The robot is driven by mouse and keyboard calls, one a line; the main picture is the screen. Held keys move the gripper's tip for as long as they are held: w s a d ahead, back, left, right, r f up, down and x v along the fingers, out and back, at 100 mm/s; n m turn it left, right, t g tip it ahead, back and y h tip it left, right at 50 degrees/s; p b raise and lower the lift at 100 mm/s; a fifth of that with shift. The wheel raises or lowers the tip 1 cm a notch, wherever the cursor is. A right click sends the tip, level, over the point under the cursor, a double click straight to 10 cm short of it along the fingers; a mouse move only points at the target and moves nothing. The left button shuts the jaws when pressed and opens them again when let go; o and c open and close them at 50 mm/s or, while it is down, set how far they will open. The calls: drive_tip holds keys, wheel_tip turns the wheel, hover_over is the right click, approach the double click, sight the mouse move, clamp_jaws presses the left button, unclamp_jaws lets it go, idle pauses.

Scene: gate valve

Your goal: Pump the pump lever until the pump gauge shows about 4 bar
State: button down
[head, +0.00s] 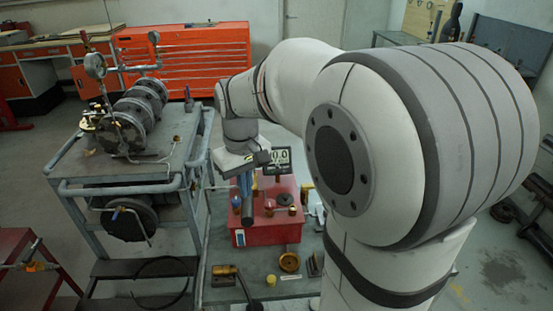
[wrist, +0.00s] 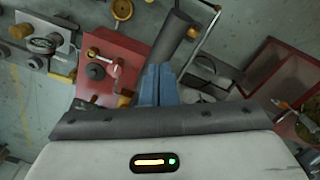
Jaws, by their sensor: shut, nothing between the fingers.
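The red pump box (head: 268,228) stands on the grey bench, beneath my gripper. A black digital display (head: 281,158) at its back appears to read 0.0, partly hidden by my wrist. A dark cylindrical grip, seemingly the pump lever's, shows in the head view (head: 247,211) and in the wrist view (wrist: 173,40). My gripper has blue fingers, seen in the head view (head: 245,184) and in the wrist view (wrist: 157,84). They are shut and empty, close to the near end of the dark grip. I cannot tell whether they touch it.
A grey cart (head: 75,170) with flanged pipework and a round dial gauge (head: 95,66) stands at left. A brass-ended tool (head: 224,270) and a brass round part (head: 289,262) lie on the front of the bench. Orange cabinets (head: 190,55) line the back.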

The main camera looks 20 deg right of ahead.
wheel_tip(320, 180, down, 11)
drive_tip(key=b, duration=0.8)
drive_tip(key=shift+f, duration=0.15)
idle(0.4)
wheel_tip(320, 180, up, 9)
drive_tip(key=p, duration=0.7)
drive_tip(key=shift+r+p, duration=0.2)
drive_tip(key=shift+p, duration=0.1)
drive_tip(key=shift+f, duration=0.15)
drive_tip(key=shift+s, duration=0.1)
idle(0.7)
